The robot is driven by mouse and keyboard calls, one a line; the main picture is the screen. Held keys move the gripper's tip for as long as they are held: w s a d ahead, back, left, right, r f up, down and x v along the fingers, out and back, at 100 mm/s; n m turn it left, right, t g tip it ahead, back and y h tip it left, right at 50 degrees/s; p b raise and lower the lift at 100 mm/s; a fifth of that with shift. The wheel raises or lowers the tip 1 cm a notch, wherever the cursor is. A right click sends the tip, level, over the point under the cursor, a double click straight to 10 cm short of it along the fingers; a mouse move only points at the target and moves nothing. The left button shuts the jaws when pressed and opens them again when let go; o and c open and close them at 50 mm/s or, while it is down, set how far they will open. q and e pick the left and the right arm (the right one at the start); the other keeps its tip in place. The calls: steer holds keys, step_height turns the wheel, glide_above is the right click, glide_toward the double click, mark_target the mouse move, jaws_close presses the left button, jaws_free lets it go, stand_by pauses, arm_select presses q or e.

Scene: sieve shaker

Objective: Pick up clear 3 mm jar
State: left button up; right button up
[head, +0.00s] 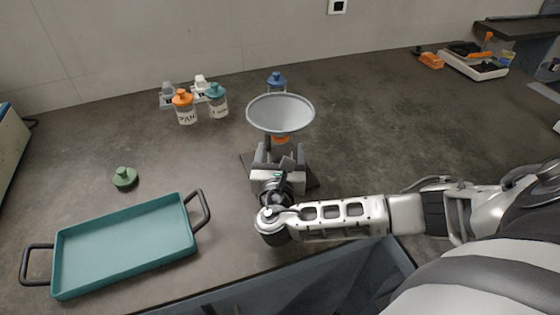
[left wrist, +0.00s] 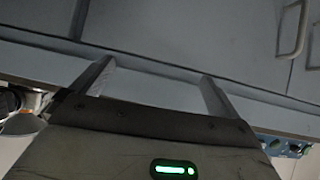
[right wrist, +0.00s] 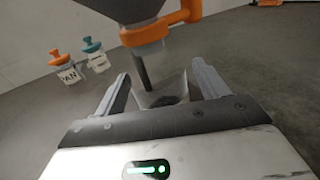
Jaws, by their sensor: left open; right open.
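A clear open-topped jar (right wrist: 150,99) stands under the funnel spout in the right wrist view; its label is not visible, so I cannot confirm that it is the 3 mm one. My right gripper (right wrist: 163,78) is open, with one finger on each side of the jar and visible gaps. In the head view the right gripper (head: 279,162) is below the funnel and largely hides the jar. A green lid (head: 124,178) lies loose on the bench. My left gripper (left wrist: 158,72) is open and empty, before grey cabinet fronts.
The grey funnel (head: 281,113) in its orange ring (right wrist: 160,30) overhangs the right gripper. A PAN jar (head: 186,117), a teal-lidded jar (head: 217,108) and a blue-lidded jar (head: 276,80) stand behind. A teal tray (head: 125,245) lies front left. A scale (head: 474,63) is far right.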

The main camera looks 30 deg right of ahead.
steer(key=c, duration=1.1)
steer(key=shift+r, duration=0.15)
